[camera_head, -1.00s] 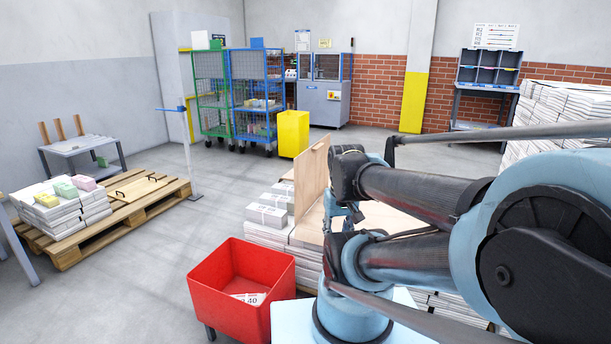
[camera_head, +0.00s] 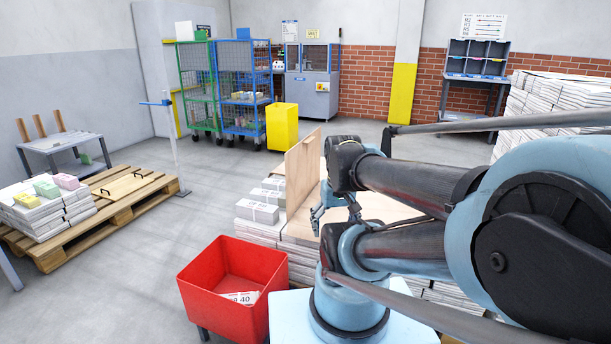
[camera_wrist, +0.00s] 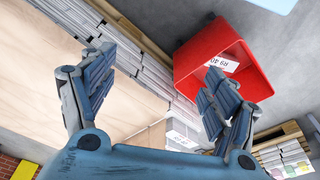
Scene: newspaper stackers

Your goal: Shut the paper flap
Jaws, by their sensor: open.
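The upright light-wood panel (camera_head: 303,175), which looks like the paper flap, stands at the left edge of a flat wooden board (camera_head: 375,207) on top of stacked papers. My gripper (camera_head: 335,212) is open and empty, low over the board and just right of the panel in the head view. My arm hides part of the board. In the wrist view my open fingers (camera_wrist: 160,68) spread apart above the scene, with a wooden surface (camera_wrist: 55,75) beneath on the left. I cannot tell whether any finger touches the panel.
A red bin (camera_head: 200,300) with printed paper inside stands at the front, left of my arm. Bundled papers (camera_head: 258,212) lie just left of the panel. A pallet (camera_head: 150,197) with paper stacks is far left. A yellow bin (camera_head: 282,127) and cage carts stand behind. Floor between is clear.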

